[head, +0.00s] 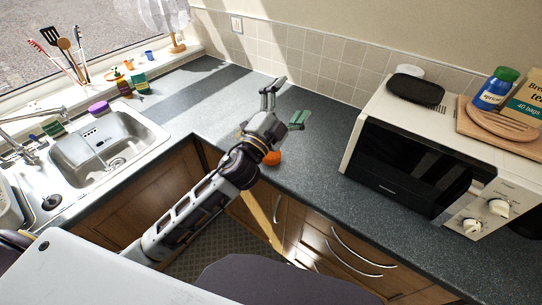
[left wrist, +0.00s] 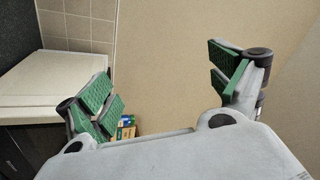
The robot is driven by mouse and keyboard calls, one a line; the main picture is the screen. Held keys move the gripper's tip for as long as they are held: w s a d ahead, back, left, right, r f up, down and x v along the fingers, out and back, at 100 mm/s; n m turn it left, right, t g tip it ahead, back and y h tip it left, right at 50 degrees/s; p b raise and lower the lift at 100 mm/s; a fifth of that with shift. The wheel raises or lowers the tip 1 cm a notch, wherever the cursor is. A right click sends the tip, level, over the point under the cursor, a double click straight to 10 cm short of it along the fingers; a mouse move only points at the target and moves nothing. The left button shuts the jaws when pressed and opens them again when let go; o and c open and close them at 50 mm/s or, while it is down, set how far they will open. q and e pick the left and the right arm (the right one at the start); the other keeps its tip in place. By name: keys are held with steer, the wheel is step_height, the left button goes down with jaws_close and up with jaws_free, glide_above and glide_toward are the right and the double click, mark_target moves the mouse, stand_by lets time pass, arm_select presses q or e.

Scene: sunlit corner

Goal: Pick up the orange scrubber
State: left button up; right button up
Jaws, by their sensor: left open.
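An orange object (head: 272,158), which looks like the orange scrubber, lies on the dark worktop near its front edge. My left wrist hides part of it in the head view. My left gripper (head: 285,104) is open and empty, with its fingers spread above the worktop, beyond the scrubber and towards the tiled wall. In the left wrist view its green-padded fingers (left wrist: 165,82) are wide apart with only wall between them. The scrubber does not show in that view. My right gripper is in neither view.
A white microwave (head: 415,150) stands to the right, bearing a black dish (head: 415,91), a wooden board (head: 490,128) and a jar (head: 495,90). A sink (head: 95,145) with a purple sponge (head: 98,107) is at left. The worktop (head: 205,95) behind the arm is mostly clear.

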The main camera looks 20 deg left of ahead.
arm_select(q)
steer(key=s+d+r+m+g+h, duration=0.35)
steer(key=d+m+g+h, duration=0.35)
steer(key=d+m+h, duration=0.6)
step_height(320, 180, down, 9)
steer(key=s+m+g+y, duration=0.35)
steer(key=m+g, duration=0.55)
steer(key=m, duration=0.3)
steer(key=w+a+f+m+g+y, duration=0.15)
steer(key=w+a+f+y, duration=0.25)
steer(key=a+f+y, duration=0.45)
steer(key=w+a+f+y, duration=0.1)
steer(key=w+a+y, duration=0.1)
steer(key=a, duration=0.5)
steer(key=w+a+y, duration=0.2)
steer(key=a+y, duration=0.1)
steer(key=a, duration=0.4)
steer(key=shift+a+f+t+y, duration=0.2)
steer(key=shift+f+t+y, duration=0.1)
steer(key=shift+f+t, duration=0.1)
